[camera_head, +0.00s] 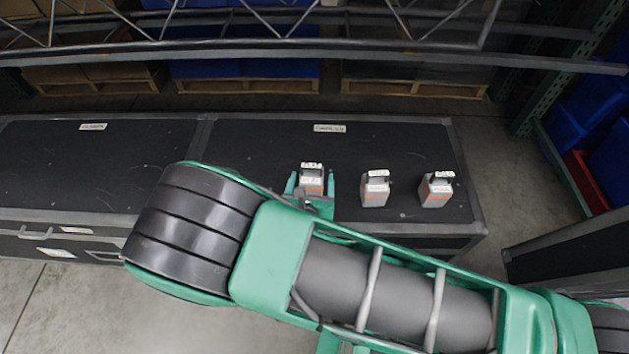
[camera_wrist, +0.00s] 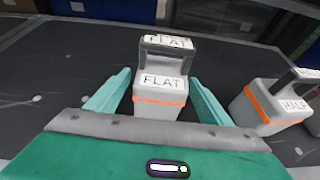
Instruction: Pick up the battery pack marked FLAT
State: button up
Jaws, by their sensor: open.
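The battery pack marked FLAT (camera_wrist: 160,103) is a light grey block with an orange stripe, a dark handle and white FLAT labels. It stands upright on the black case top, and it also shows in the head view (camera_head: 312,180). My gripper (camera_wrist: 160,92) is open, with its green fingers on either side of this pack. A gap shows between the pack and the fingers in the wrist view. The pack's lower part is hidden behind my gripper's body.
A pack marked HALF (camera_wrist: 268,108) stands to the right, also in the head view (camera_head: 375,190). Another similar pack (camera_head: 436,190) stands further right near the case edge. The black case top (camera_head: 250,150) is clear to the left and behind. Racking (camera_head: 300,48) runs along the back.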

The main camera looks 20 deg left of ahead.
jog(key=shift+w+a+f, duration=0.1)
jog(key=shift+w, duration=0.2)
grip_shut()
jog(key=shift+r, duration=0.25)
